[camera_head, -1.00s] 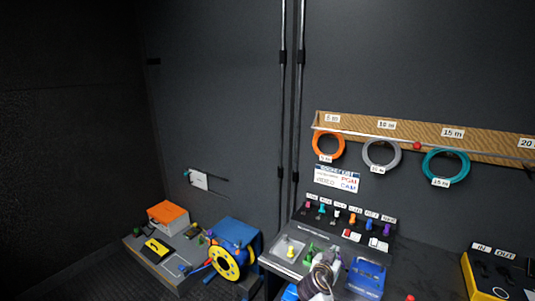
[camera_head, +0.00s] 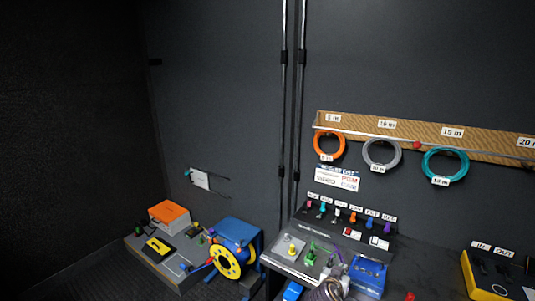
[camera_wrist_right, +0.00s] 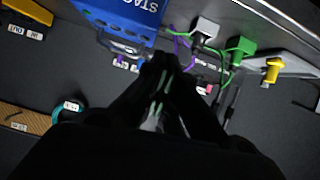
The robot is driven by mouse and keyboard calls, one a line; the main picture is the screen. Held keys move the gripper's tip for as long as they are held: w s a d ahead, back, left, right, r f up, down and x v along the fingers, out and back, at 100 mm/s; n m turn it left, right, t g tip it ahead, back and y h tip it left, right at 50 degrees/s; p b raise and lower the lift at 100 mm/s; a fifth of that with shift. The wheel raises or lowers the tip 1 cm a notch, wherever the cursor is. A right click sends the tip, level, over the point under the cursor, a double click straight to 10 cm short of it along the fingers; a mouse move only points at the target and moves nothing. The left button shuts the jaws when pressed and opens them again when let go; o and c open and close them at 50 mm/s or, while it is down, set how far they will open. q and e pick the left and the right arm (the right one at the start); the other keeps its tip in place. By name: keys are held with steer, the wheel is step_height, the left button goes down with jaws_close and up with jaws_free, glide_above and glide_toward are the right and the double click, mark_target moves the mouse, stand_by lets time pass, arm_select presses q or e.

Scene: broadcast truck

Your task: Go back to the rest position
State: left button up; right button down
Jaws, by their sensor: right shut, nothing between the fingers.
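My right gripper (camera_head: 332,287) is low in the head view, partly cut off by the bottom edge, in front of the sloped console (camera_head: 300,258). In the right wrist view its dark fingers (camera_wrist_right: 167,68) are together with nothing between them. A blue box (camera_wrist_right: 118,14) with white lettering lies just beyond the fingertips there; in the head view the blue box (camera_head: 368,276) is to the right of the gripper. My left gripper is not in view.
A green plug (camera_head: 310,258) and a yellow plug (camera_head: 291,250) stand on the console, with thin green and purple cables near the gripper. Coiled cables hang on a wooden rail (camera_head: 350,125). A blue cable reel (camera_head: 236,245) stands left; a yellow box (camera_head: 482,275) is right.

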steer(key=s+f+n+g+y, duration=0.3)
steer(key=s+f+g, duration=0.15)
steer(key=s, duration=0.95)
steer(key=s+a+n+g+y, duration=0.25)
steer(key=s+n+y, duration=0.2)
steer(key=s, duration=1.25)
step_height(320, 180, down, 32)
steer(key=s+g, duration=0.1)
steer(key=s, duration=0.1)
steer(key=s+d+f+g, duration=0.1)
steer(key=s+d+f, duration=0.2)
steer(key=s+f, duration=1.7)
steer(key=s+n, duration=0.1)
steer(key=s, duration=0.1)
steer(key=shift+s+d, duration=0.15)
steer(key=shift+s, duration=0.25)
steer(key=shift+s+h, duration=0.1)
steer(key=shift+h, duration=0.15)
